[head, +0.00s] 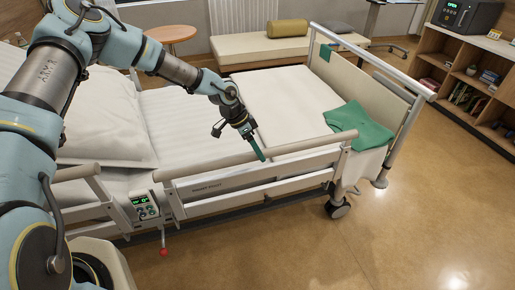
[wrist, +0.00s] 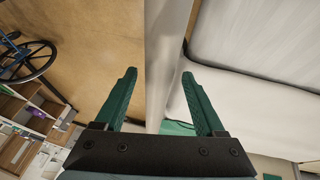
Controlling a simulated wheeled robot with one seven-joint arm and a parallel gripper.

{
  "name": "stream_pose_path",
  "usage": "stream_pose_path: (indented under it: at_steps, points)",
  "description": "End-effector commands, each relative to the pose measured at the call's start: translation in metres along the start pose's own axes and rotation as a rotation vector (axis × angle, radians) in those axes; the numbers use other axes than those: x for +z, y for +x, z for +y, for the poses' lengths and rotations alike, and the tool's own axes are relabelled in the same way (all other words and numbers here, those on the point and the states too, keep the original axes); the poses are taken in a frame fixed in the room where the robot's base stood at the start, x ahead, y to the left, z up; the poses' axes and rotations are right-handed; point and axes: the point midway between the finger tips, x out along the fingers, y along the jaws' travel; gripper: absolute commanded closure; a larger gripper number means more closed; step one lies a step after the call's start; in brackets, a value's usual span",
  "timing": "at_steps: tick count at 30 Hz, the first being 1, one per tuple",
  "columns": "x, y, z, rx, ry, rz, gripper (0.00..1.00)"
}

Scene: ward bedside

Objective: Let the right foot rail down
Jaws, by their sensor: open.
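The right foot rail (head: 255,153) is the raised side rail along the near side of the bed's foot half. It has a tan top bar and pale lower bars, and stands above the mattress edge. My gripper (head: 262,157), with green fingers, points down at the middle of the top bar. In the wrist view my gripper (wrist: 158,74) is open, and the rail bar (wrist: 166,45) runs between its two fingers. I see no finger clearly pressing on the bar. How deep the bar sits between the fingers is hard to tell.
A control panel (head: 146,205) with a green display and a red knob (head: 164,252) are below the rail's left end. A green cloth (head: 358,127) lies at the bed's foot. A caster (head: 338,208) stands below. The floor (head: 400,235) at front right is clear.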

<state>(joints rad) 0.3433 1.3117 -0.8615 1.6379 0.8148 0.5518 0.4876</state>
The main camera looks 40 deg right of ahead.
Motion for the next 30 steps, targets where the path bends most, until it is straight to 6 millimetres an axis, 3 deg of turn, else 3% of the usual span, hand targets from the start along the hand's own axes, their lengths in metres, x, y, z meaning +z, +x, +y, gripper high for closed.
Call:
stream_pose_path:
  at_steps: [11, 30]
  points:
    - [0.0005, 0.0057, 0.0002, 0.000, 0.001, -0.001, 0.30]
    - [0.0003, 0.0052, 0.0000, 0.000, 0.000, 0.000, 1.00]
